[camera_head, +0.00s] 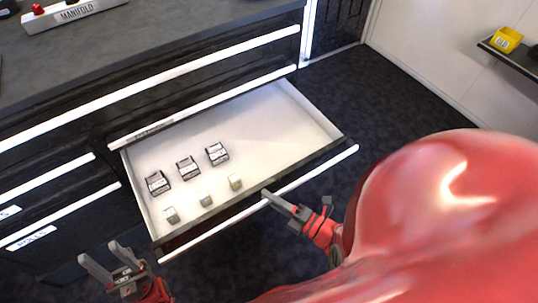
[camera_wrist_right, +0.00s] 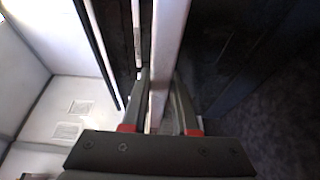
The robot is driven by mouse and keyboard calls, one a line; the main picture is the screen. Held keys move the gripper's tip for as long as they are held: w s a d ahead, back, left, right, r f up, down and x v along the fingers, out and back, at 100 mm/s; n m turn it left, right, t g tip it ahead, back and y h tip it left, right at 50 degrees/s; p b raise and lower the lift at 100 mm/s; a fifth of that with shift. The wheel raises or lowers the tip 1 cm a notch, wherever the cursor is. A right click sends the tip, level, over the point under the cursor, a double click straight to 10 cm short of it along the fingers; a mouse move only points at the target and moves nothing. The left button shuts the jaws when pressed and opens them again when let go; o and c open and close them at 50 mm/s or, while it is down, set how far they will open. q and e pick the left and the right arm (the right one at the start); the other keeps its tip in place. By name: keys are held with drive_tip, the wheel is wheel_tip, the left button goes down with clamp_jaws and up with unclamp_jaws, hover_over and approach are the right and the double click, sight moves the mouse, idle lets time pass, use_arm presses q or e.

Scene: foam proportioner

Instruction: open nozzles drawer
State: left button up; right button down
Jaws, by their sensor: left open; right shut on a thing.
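A white-lined drawer (camera_head: 262,123) stands pulled well out of the dark cabinet in the head view. Several small dark labelled blocks and pale cubes lie in it. My right gripper (camera_head: 268,194) is at the drawer's long white front handle (camera_head: 315,174). In the right wrist view its fingers (camera_wrist_right: 160,105) are shut on the handle bar (camera_wrist_right: 166,50), which passes between them. My left gripper (camera_head: 104,262) is open and empty, low at the left, apart from the drawer. Whether a label on this drawer's front reads nozzles cannot be seen.
Other closed drawers with white handles (camera_head: 62,215) are at the left. A manifold block (camera_head: 75,13) sits on the dark countertop (camera_head: 170,38). A yellow bin (camera_head: 506,40) stands on a wall shelf at the right. Dark floor (camera_head: 375,100) is clear right of the drawer.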

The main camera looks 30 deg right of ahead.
drive_tip(key=c, duration=0.7)
unclamp_jaws()
drive_tip(key=p+v, duration=0.5)
drive_tip(key=v, duration=1.2)
drive_tip(key=shift+s+d+p, duration=0.15)
drive_tip(key=shift+s+p, duration=0.05)
drive_tip(key=shift+p, duration=0.2)
